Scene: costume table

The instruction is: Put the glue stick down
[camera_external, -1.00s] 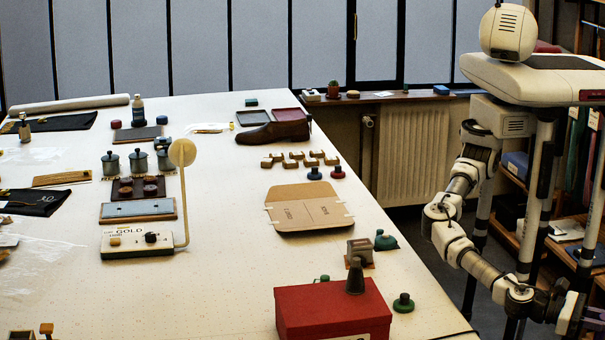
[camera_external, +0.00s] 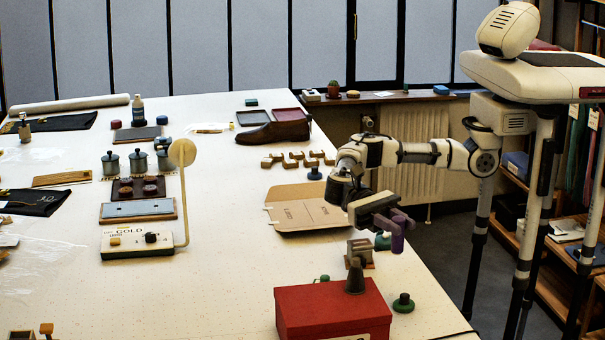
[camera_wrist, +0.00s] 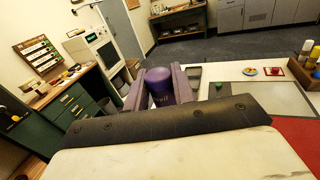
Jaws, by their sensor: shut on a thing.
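My gripper (camera_external: 396,222) is over the right edge of the table, above the small stamp-like block and the dark green piece there. It is shut on the purple glue stick (camera_external: 397,243), which hangs roughly upright below the fingers. In the wrist view the purple glue stick (camera_wrist: 159,86) sits between the two fingers of my gripper (camera_wrist: 160,88), with part of its lettering showing. Its lower end is hidden behind the wrist in that view.
The white table (camera_external: 240,290) has free room at its front left middle. A dark brown shoe form (camera_external: 275,132) lies farther back.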

